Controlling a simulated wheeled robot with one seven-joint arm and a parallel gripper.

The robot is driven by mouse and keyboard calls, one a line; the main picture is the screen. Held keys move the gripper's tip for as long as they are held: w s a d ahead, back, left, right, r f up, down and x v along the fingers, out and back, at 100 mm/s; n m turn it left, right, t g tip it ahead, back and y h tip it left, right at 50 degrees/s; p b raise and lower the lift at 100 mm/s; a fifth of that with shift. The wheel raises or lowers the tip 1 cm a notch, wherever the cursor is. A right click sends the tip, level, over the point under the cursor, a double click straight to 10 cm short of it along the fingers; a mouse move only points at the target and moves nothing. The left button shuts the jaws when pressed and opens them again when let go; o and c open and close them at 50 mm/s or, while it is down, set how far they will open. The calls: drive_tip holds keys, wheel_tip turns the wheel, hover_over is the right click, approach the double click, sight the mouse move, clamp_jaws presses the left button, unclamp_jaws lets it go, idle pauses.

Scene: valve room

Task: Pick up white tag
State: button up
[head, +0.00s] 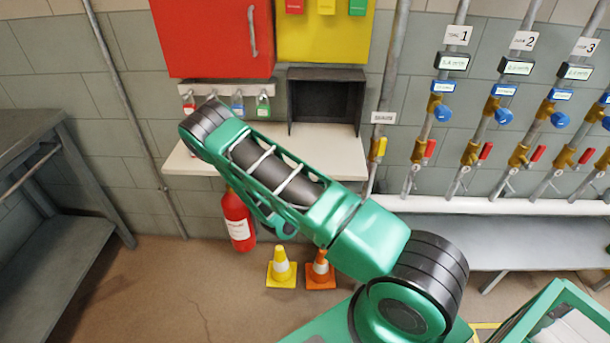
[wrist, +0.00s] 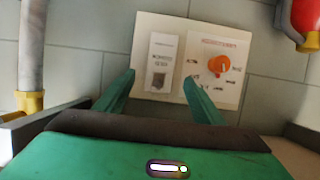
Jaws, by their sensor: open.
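I cannot make out a loose white tag in either view. On the yellow board (head: 325,38) in the head view hang a red tag (head: 294,6), a yellow tag (head: 327,6) and a green tag (head: 358,7), cut by the top edge. My gripper (wrist: 158,80) shows in the wrist view with its two green fingers apart and nothing between them. Beyond the fingers is a cream wall panel (wrist: 170,30) with a white plate and an orange knob (wrist: 219,65). In the head view my arm crosses the middle and the fingers are not visible.
A fire extinguisher (head: 238,222) and two cones (head: 281,268) stand below. Pipes with valves line the right; a grey bench (head: 45,235) is left.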

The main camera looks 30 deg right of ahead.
drive_tip(key=x, duration=0.4)
drive_tip(key=shift+w+d+f, duration=0.1)
drive_tip(key=shift+w+f, duration=0.1)
drive_tip(key=shift+w, duration=0.1)
drive_tip(key=shift+c, duration=0.5)
drive_tip(key=c, duration=1)
